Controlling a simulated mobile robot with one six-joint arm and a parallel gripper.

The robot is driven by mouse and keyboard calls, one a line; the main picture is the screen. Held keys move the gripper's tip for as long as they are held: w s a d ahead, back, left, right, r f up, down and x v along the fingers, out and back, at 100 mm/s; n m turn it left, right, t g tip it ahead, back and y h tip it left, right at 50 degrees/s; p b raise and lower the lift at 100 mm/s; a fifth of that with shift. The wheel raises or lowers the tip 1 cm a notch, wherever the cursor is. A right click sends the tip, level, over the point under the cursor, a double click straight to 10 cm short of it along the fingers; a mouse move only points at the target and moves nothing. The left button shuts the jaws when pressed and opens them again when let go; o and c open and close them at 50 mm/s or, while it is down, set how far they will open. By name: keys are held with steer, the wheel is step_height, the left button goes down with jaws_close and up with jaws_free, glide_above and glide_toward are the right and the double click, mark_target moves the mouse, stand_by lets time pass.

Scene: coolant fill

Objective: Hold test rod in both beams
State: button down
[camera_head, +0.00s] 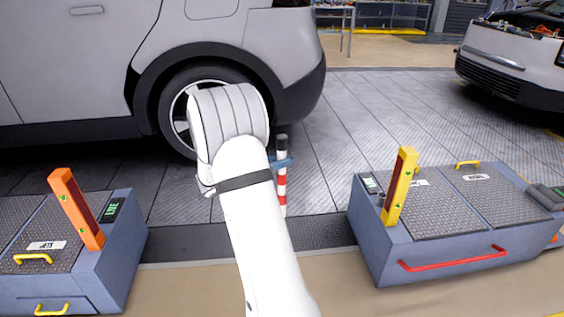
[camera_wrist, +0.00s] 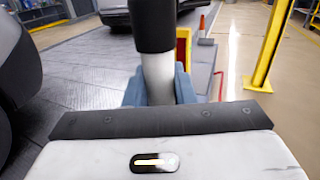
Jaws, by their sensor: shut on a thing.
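The test rod (camera_head: 282,187) has a black top and red and white bands. It stands upright in the head view, partly hidden by my white arm. My gripper (camera_head: 283,162) is shut on the rod below its black top; its blue-grey fingers sit either side of the rod in the wrist view (camera_wrist: 160,88). An orange beam post (camera_head: 76,208) stands left on a grey cabinet. A yellow beam post (camera_head: 401,187) stands right on another cabinet. Both posts show small green lights. The rod is between the posts, touching neither. The beams themselves are not visible.
The left cabinet (camera_head: 108,262) has a green-lit display (camera_head: 113,209). The right cabinet (camera_head: 380,247) has a red front handle (camera_head: 453,258). A grey car (camera_head: 232,38) stands close behind my arm. The floor between the cabinets is clear.

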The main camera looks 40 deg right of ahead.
steer(key=w+d+p, duration=0.3)
steer(key=w+d, duration=0.2)
steer(key=w, duration=0.4)
steer(key=shift+d, duration=0.2)
stand_by(0.8)
stand_by(0.4)
